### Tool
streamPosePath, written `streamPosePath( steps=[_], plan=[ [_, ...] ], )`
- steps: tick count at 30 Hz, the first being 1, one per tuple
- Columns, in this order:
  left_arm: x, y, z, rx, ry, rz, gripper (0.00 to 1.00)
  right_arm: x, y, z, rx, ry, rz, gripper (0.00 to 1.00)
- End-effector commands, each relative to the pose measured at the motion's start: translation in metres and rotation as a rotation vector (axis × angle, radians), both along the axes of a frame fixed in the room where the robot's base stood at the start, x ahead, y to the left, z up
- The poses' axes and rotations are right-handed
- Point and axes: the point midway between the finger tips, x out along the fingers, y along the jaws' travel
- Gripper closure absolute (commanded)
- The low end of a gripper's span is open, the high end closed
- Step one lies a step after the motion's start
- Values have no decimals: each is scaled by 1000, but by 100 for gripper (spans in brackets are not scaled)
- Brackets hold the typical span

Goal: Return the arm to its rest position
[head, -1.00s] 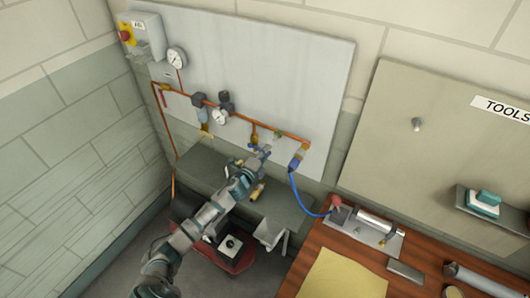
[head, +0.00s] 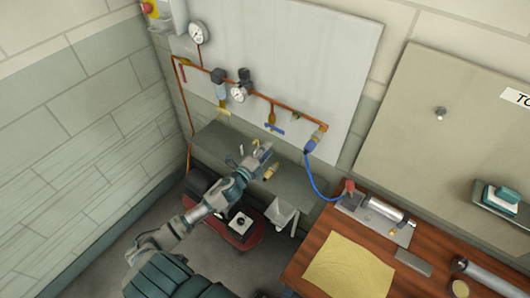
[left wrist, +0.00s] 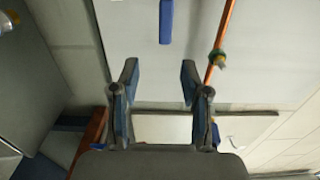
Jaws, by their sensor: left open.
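My left arm comes in from the lower left of the head view. Its gripper (head: 257,152) is over the grey shelf (head: 214,140) below the pipe board. In the left wrist view the left gripper (left wrist: 160,75) has its two fingers spread wide with nothing between them. A blue valve handle (left wrist: 166,22) shows beyond the fingers there, apart from them. The same blue handle (head: 275,128) hangs under the copper pipe in the head view, up and to the right of the gripper. My right gripper is in neither view.
A copper pipe (head: 292,115) with gauges runs along the white board (head: 280,60). A blue hose (head: 314,182) runs down to the wooden bench (head: 312,248) at right. A yellow cloth (head: 350,266) lies on the bench. A red machine (head: 247,230) stands below the shelf.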

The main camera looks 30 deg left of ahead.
Motion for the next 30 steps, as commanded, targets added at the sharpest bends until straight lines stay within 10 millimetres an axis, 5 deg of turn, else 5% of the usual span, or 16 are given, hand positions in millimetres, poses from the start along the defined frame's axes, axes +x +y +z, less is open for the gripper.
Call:
streamPosePath(
  steps=[22,26,30],
  plan=[
    [-12,3,-8,-14,15,7,54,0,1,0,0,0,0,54],
    [-14,16,-61,-94,109,55,54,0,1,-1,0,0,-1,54],
    [-35,35,-167,-258,292,157,54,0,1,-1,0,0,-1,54]
  ],
)
